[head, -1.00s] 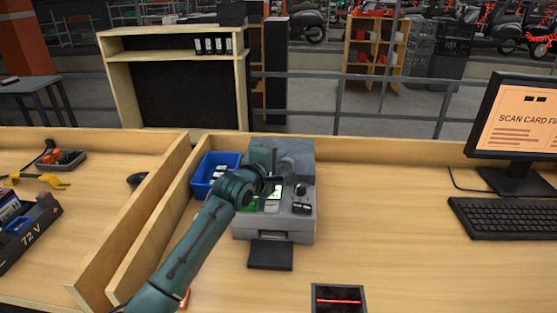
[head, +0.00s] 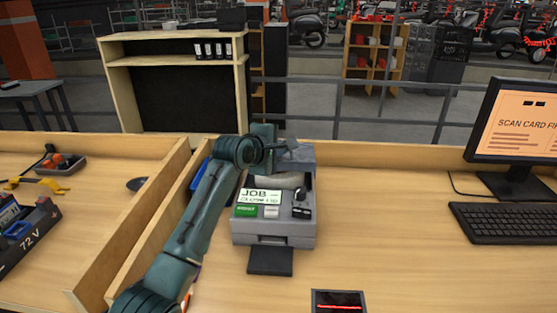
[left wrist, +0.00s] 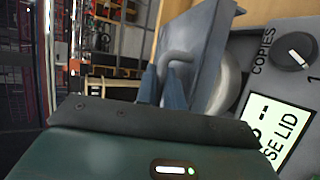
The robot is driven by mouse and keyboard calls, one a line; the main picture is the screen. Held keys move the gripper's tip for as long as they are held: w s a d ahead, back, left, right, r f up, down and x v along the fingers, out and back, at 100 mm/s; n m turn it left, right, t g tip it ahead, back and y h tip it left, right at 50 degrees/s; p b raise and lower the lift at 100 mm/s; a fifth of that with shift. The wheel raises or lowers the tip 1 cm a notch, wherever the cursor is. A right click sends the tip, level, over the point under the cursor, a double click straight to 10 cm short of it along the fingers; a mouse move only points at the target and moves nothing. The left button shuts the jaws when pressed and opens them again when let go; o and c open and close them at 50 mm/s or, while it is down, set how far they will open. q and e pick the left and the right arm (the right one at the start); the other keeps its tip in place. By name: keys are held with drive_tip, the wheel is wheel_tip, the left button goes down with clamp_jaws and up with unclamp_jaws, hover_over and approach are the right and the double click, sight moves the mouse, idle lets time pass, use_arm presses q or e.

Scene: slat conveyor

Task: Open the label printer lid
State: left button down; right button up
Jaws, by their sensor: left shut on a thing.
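The grey label printer (head: 275,229) stands on the table with its lid (head: 304,153) swung up at the back. In the left wrist view the lid (left wrist: 212,38) is a tilted grey-blue panel with a bent handle (left wrist: 177,58). My left gripper (head: 287,154) is shut on this handle; its fingers (left wrist: 163,88) also show in the left wrist view. A pale label roll (head: 278,180) shows in the open bay below. The screen (head: 259,196) reads "JOB --" and "CLOSE LID". My right gripper is not in view.
A blue bin (head: 200,176) is mostly hidden behind my left arm. A wooden divider (head: 150,225) runs along the left. A scanner (head: 338,301) lies at the front; a monitor (head: 518,128) and keyboard (head: 505,226) stand right. The table between printer and keyboard is clear.

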use_arm(q)
drive_tip(key=shift+n+g, duration=0.3)
drive_tip(key=shift+g, duration=0.4)
drive_tip(key=w+r, duration=0.3)
drive_tip(key=shift+r, duration=0.2)
drive_tip(key=shift+w+r, duration=0.35)
drive_tip(key=shift+w, duration=0.2)
drive_tip(key=shift+w+r, duration=0.35)
drive_tip(key=shift+w, duration=0.2)
